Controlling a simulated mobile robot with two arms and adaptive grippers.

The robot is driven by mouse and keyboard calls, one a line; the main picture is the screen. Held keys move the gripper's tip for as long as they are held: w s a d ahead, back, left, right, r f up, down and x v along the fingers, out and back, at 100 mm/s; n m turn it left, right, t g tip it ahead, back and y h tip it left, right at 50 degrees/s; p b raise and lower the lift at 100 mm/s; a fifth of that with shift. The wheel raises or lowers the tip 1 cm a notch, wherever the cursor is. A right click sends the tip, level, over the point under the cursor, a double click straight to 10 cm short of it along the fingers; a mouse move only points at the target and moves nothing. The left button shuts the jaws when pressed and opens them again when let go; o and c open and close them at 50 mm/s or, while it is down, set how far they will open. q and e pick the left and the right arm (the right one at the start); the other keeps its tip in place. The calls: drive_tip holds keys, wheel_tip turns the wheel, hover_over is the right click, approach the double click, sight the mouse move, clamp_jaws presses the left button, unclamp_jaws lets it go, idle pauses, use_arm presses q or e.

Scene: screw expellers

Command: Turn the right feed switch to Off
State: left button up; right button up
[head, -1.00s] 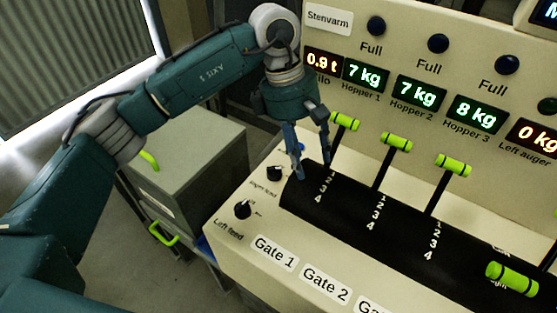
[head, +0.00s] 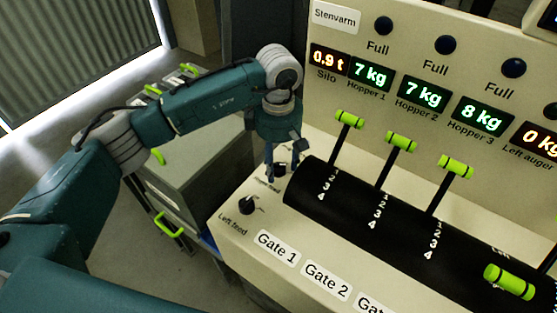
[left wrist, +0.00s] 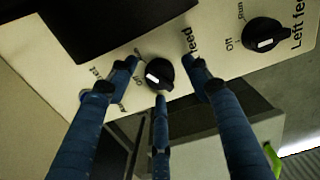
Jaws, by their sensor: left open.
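The right feed switch (head: 280,168) is a small black knob on the cream panel, partly hidden by my left gripper (head: 284,172) in the head view. In the left wrist view the right feed switch (left wrist: 160,75) lies between the spread fingers of my left gripper (left wrist: 161,82), which is open and holds nothing. Its white mark faces left; the small labels beside it are partly covered, so its setting is hard to read. I cannot tell if the fingers touch the knob. My right gripper is not in view.
The left feed switch (head: 247,205) stands nearer the front, also in the left wrist view (left wrist: 265,35). A black curved cover (head: 350,205) with green-handled gate levers (head: 400,143) is to the right. Grey cabinets (head: 180,175) stand at left.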

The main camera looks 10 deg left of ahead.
use_arm(q)
drive_tip(key=shift+f, duration=0.1)
drive_tip(key=c, duration=1.2)
drive_tip(key=shift+o, duration=0.2)
drive_tip(key=shift+f+n+b, duration=0.15)
drive_tip(key=shift+n+b, duration=1.2)
drive_tip(key=shift+n, duration=0.05)
drive_tip(key=n+b, duration=0.2)
drive_tip(key=shift+n, duration=0.4)
drive_tip(key=n+b, duration=0.2)
drive_tip(key=n, duration=0.1)
drive_tip(key=shift+r+n+b, duration=0.2)
drive_tip(key=shift+n+b, duration=0.4)
drive_tip(key=shift+n, duration=1.1)
